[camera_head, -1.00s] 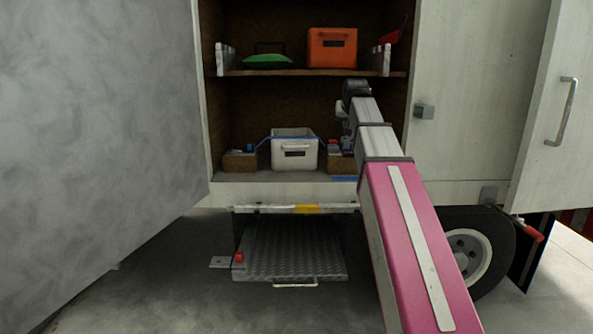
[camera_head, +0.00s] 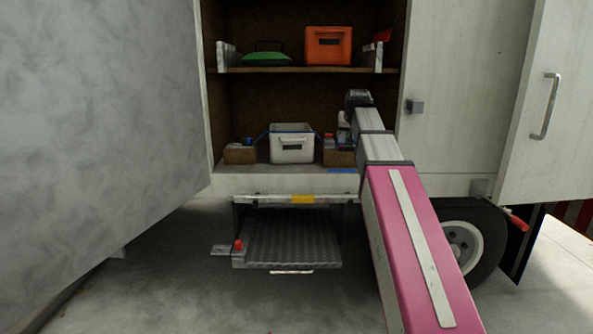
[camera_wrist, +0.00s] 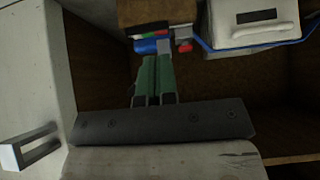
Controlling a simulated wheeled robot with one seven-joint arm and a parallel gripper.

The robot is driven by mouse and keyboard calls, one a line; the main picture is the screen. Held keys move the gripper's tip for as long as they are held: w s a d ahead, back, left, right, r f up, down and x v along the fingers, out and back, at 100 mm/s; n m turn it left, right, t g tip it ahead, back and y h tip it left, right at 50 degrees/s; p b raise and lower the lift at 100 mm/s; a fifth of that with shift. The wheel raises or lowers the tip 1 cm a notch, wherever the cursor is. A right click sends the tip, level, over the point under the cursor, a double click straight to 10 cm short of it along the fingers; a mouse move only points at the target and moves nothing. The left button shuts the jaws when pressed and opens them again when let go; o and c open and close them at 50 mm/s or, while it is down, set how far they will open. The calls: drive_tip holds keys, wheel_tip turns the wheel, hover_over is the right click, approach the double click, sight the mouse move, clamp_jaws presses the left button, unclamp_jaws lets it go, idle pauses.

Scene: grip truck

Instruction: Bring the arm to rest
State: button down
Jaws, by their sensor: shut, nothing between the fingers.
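My arm (camera_head: 412,240), with a pink link and grey-white links beyond it, reaches forward toward the open truck compartment. Its dark wrist (camera_head: 357,98) stands in front of the right part of the compartment, below the shelf. My gripper shows in the wrist view (camera_wrist: 155,68) as two green-grey fingers lying side by side, shut and empty. In the head view the gripper is mostly hidden by the wrist and small.
A white crate (camera_head: 291,150) with a blue strap stands on the compartment floor between two brown boxes. An orange crate (camera_head: 329,46) and a green item (camera_head: 266,59) sit on the shelf (camera_head: 300,70). Open doors flank left (camera_head: 90,110) and right (camera_head: 548,110). A step (camera_head: 290,240) juts out below.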

drive_tip(key=s+f+g, duration=0.1)
drive_tip(key=s+f, duration=0.2)
drive_tip(key=f, duration=0.7)
drive_tip(key=s+f+g, duration=0.2)
drive_tip(key=s+f, duration=0.2)
drive_tip(key=f, duration=0.5)
drive_tip(key=s+f+g, duration=0.1)
drive_tip(key=s+f, duration=0.2)
drive_tip(key=f, duration=0.7)
drive_tip(key=s+f+g, duration=0.4)
drive_tip(key=s+f, duration=1.4)
drive_tip(key=f, duration=0.2)
drive_tip(key=shift+s+a+f, duration=0.2)
drive_tip(key=shift+a+f, duration=0.05)
drive_tip(key=shift+a, duration=0.05)
